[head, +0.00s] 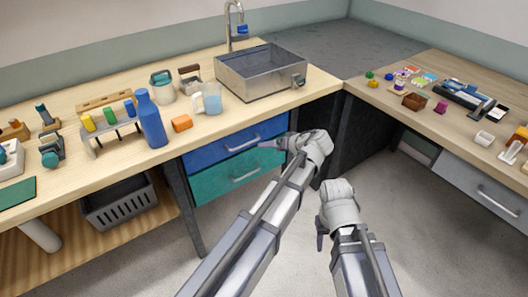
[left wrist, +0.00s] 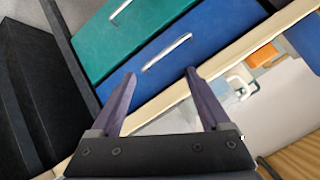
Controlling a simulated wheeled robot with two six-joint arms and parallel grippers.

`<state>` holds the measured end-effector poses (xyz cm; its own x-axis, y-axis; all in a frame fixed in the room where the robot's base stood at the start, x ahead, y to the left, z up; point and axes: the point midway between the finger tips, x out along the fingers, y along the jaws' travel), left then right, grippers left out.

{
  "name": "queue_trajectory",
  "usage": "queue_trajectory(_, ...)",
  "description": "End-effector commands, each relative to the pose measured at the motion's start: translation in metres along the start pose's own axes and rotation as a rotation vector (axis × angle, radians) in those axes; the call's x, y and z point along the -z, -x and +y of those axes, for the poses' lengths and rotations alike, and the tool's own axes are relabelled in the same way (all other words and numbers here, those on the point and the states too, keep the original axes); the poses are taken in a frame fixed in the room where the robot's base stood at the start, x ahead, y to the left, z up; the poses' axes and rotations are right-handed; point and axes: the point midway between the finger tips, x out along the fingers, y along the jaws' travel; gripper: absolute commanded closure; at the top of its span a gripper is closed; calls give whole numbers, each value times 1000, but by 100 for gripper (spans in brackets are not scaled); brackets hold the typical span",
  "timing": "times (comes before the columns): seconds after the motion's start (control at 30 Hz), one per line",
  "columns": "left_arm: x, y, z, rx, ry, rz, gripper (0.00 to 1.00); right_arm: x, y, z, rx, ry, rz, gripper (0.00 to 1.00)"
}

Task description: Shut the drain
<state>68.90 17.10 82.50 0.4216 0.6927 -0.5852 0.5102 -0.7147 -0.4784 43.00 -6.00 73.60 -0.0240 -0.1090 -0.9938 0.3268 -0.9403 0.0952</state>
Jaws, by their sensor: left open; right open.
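The grey see-through sink basin (head: 262,72) stands at the back of the wooden counter. A small round grey fitting (head: 298,80), which looks like the drain valve, sits low on its front right side; whether it is open or shut I cannot tell. My left gripper (head: 265,144) is in front of the drawers below the basin, empty; in the left wrist view its open fingers (left wrist: 160,73) point toward the blue drawer (left wrist: 200,48). My right gripper (head: 320,240) hangs low over the floor, pointing down, with nothing visible in it.
A tap (head: 232,25) stands behind the basin. The teal drawer (head: 232,175) is below the blue one. A side table (head: 465,75) holds many small items.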

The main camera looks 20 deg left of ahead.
Motion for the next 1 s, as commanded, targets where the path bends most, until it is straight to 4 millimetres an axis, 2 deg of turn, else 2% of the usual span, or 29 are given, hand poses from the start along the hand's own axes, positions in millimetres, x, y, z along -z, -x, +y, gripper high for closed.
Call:
queue_trajectory(0.23, -10, 5, -1, -20, -27, -32, 20, 0, 4, 0, 0, 0, 0, 50)
queue_trajectory(0.8, -14, 5, -3, -24, -33, -43, 20, 0, 4, 0, 0, 0, 0, 50)
queue_trajectory(0.87, -23, 2, -8, -38, -46, -71, 20, 0, 4, 0, 0, 0, 0, 50)
queue_trajectory(0.97, -57, -6, -24, -96, -92, -178, 20, 0, 4, 0, 0, 0, 0, 50)
queue_trajectory(1.0, -75, -8, -31, -134, -117, -231, 20, 0, 4, 0, 0, 0, 0, 50)
